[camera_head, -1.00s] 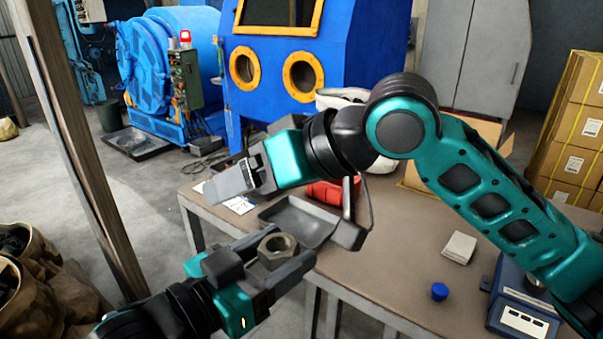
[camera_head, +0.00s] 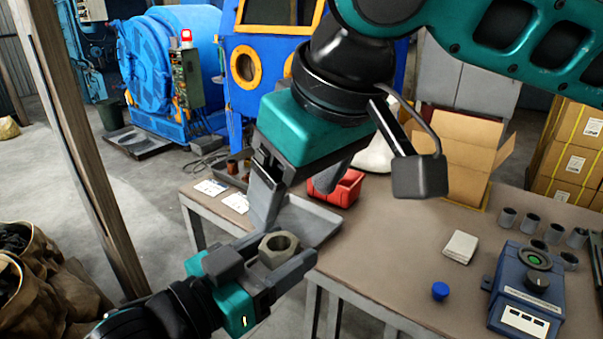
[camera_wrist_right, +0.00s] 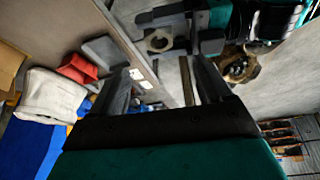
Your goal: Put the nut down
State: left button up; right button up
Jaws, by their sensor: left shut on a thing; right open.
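The nut (camera_head: 278,249) is a grey-brown metal hex nut with a round hole. My left gripper (camera_head: 281,261) is shut on it and holds it at the table's front left edge, near a grey tray (camera_head: 315,222). The nut also shows in the right wrist view (camera_wrist_right: 158,41). My right gripper (camera_head: 268,200) is open and empty, just above and behind the nut in the head view. In the right wrist view its two fingers (camera_wrist_right: 160,85) frame empty space, with the nut beyond them.
The brown table (camera_head: 400,245) carries a red bin (camera_head: 338,188), a white pad (camera_head: 460,247), a blue cap (camera_head: 440,291), a blue device (camera_head: 525,297) and several grey cylinders (camera_head: 553,233). An open cardboard box (camera_head: 455,160) stands behind. The table's middle is clear.

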aim_at(279, 238)
jog(key=x, duration=1)
jog(key=shift+f, duration=0.2)
jog(key=shift+c, duration=0.3)
jog(key=c, duration=1)
pick_arm(q)
jog(key=o, duration=1.5)
pick_arm(e)
jog(key=shift+r, duration=0.1)
jog(key=shift+c, duration=0.8)
pick_arm(q)
jog(key=a+f+n+y, duration=0.2)
jog(key=a+f+y, duration=0.1)
jog(key=f, duration=0.5)
jog(key=a+f+n+y, duration=0.2)
jog(key=a+f, duration=0.1)
jog(key=f, duration=0.5)
jog(key=s+a+f+g+y, duration=0.1)
jog(key=s+a+f, duration=0.1)
jog(key=f, duration=0.3)
jog(key=s+a+f+n+g+y, duration=0.1)
jog(key=s+a+f+y, duration=0.1)
jog(key=f, duration=0.3)
jog(key=s+a+f+g+y, duration=0.1)
jog(key=s+f, duration=0.3)
jog(key=f, duration=0.2)
jog(key=shift+s+a+f+y, duration=0.1)
jog(key=shift+s+a+y, duration=0.2)
jog(key=shift+s+a, duration=0.1)
pick_arm(e)
jog(key=shift+w, duration=0.1)
